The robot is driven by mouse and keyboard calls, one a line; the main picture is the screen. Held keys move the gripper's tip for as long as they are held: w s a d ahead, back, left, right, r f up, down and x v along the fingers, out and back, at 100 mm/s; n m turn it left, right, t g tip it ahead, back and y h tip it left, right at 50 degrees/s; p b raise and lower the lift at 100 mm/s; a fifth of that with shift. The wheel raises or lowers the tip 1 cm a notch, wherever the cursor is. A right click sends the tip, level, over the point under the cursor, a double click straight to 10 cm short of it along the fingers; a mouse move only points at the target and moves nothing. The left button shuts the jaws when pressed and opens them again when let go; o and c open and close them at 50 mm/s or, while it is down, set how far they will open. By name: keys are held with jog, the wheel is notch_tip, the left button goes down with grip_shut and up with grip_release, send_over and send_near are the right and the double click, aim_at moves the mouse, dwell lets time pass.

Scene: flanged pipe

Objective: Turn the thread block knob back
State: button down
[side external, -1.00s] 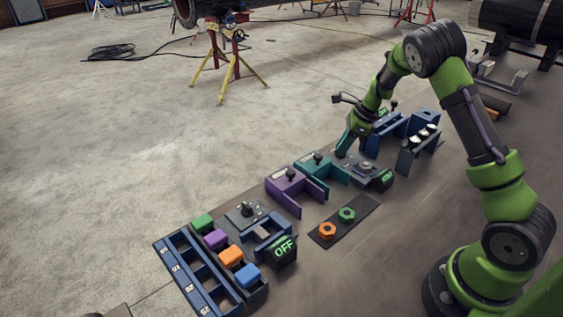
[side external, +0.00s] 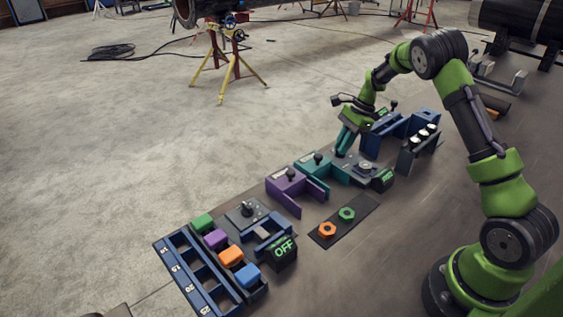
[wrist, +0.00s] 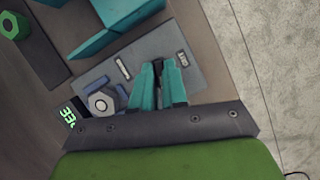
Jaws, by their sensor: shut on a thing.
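The thread block (wrist: 190,68) is a grey panel with labels, seen under my gripper in the wrist view. In the side view the block (side external: 368,161) sits between the teal bracket and the blue stand. My gripper (wrist: 158,70) has teal fingers pointing down at the panel, closed around the small dark knob (wrist: 157,61). The fingers hide most of the knob, so its angle is hard to read. A grey hex nut (wrist: 103,103) sits in a blue-grey holder on the block, left of the fingers. A display with green digits (wrist: 68,117) is beside it. My gripper (side external: 342,150) hides the knob in the side view.
The teal bracket (side external: 320,172) stands close on the left, then the purple bracket (side external: 288,186). A blue stand (side external: 383,141) is close on the right. A dark mat (side external: 325,236) holds orange and green nuts. An OFF display (side external: 283,250) is further left.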

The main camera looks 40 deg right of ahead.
jog(key=shift+w+n+g, duration=0.1)
jog(key=shift+n+g, duration=0.5)
jog(key=shift+n, duration=1.1)
jog(key=c, duration=1.2)
grip_release()
jog(key=shift+o, duration=0.2)
jog(key=shift+r, duration=0.1)
jog(key=v, duration=1.6)
jog(key=shift+d+r, duration=0.25)
jog(key=shift+r, duration=0.1)
jog(key=shift+w, duration=0.15)
